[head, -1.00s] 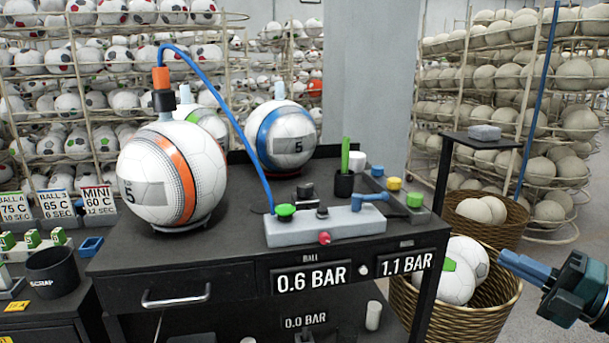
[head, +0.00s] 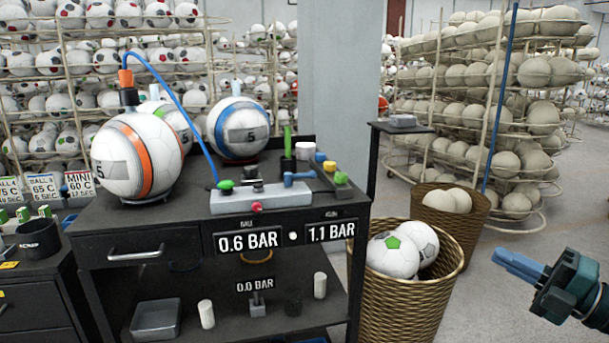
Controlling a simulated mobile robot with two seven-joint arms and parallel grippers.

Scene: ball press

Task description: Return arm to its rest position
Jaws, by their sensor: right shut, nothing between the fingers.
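My right gripper (head: 519,266) is at the right edge of the head view, its blue fingers shut and empty, pointing left. It hangs over open floor, right of the wicker basket and apart from everything. My left gripper is not in view. On the black bench (head: 150,228) stands a white ball with an orange band (head: 137,155), with an orange-and-black fitting (head: 127,88) on top and a blue hose (head: 185,93) running to the grey valve block (head: 262,197). A ball with a blue band (head: 240,128) stands behind it. The displays read 0.6 BAR (head: 249,240), 1.1 BAR and 0.0 BAR.
A wicker basket (head: 405,300) with white balls stands right of the bench. A second basket (head: 465,225) and a small black stand (head: 400,127) are behind it. Ball racks (head: 490,95) fill the back. Floor at the right is clear.

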